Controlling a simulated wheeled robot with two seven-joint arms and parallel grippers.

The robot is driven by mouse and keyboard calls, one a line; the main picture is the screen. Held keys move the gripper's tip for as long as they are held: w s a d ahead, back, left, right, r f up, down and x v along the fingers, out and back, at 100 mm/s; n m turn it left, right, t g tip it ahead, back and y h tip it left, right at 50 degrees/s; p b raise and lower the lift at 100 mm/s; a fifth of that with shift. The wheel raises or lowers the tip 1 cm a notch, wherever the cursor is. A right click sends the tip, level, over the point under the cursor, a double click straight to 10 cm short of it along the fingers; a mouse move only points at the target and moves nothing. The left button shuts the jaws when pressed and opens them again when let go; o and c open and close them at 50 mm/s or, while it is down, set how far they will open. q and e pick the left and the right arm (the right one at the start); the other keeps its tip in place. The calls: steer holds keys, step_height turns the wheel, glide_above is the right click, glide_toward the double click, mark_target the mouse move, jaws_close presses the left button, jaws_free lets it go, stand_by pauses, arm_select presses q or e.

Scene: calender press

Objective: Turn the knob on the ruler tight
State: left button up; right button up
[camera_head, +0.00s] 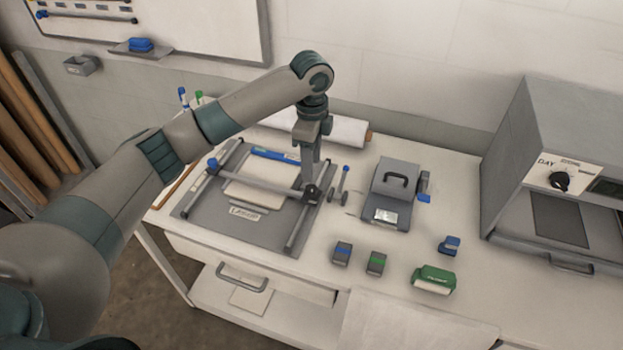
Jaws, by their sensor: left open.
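A grey board (225,226) on the table carries a metal ruler bar (262,184) that runs across it between two side rails. A dark knob (312,194) sits at the bar's right end, by the right rail (297,233). My left gripper (308,184) points down from above, with its fingertips right at this knob. Its jaws are open. The fingers partly hide the knob, and I cannot tell whether they touch it. A pale sheet (265,194) lies on the board under the bar. My right gripper is not in view.
A blue-topped lever (345,177) stands close right of the knob. A grey device (395,190) is further right, and a large grey press (560,170) fills the right side. A white roll (330,128) lies behind.

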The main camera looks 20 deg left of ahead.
arm_select(q)
step_height(320, 180, up, 10)
steer(key=b, duration=0.2)
steer(key=shift+s+f, duration=0.1)
steer(key=shift+f, duration=0.1)
stand_by(0.5)
